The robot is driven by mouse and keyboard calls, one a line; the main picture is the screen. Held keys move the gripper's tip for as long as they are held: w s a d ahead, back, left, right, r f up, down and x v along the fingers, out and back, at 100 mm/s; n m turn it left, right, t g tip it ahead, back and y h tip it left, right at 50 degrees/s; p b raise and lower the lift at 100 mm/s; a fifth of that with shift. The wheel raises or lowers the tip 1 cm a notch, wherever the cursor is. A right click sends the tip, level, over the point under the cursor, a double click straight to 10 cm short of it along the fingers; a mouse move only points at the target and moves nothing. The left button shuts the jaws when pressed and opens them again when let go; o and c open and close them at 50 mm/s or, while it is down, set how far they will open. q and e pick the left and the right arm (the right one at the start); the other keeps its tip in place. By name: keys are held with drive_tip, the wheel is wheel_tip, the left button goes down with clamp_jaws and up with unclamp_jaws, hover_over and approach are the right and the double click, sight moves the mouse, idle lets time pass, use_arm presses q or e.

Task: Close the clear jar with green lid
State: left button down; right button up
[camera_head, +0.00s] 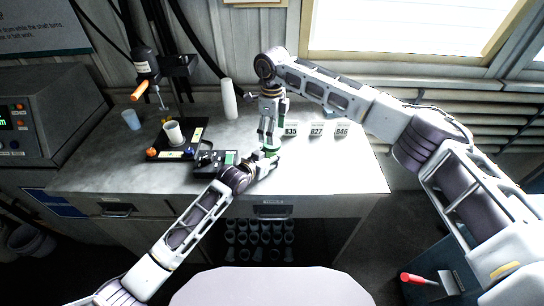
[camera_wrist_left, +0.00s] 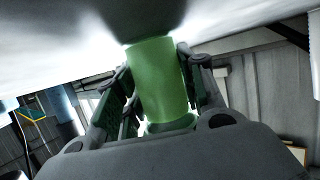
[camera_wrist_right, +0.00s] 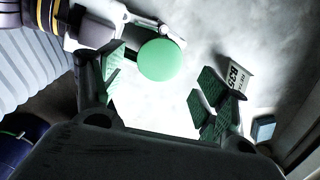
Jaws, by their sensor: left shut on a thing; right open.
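The clear jar, greenish from its contents, shows between the fingers of my left gripper in the left wrist view (camera_wrist_left: 155,80). My left gripper (camera_head: 273,160) is shut on it from the near side, by the workbench's front edge. The green lid (camera_wrist_right: 160,60) appears as a round disc in the right wrist view; in the left wrist view a wider green rim (camera_wrist_left: 172,124) shows at the jar's end. The lid seems to sit on the jar; I cannot tell whether it is tight. My right gripper (camera_head: 268,138) is open, pointing down just above the lid, fingers apart from it.
Number cards (camera_head: 316,130) stand right of the jar. A black device (camera_head: 213,160) is close left of it. A white cylinder (camera_head: 229,99), a beaker (camera_head: 173,133) and the disperser (camera_head: 146,66) stand further left. The bench's right part (camera_head: 345,170) is clear.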

drive_tip(key=shift+f, duration=2.4)
drive_tip(key=c, duration=1.1)
drive_tip(key=o, duration=1.2)
drive_tip(key=shift+r, duration=0.15)
wheel_tip(320, 180, up, 12)
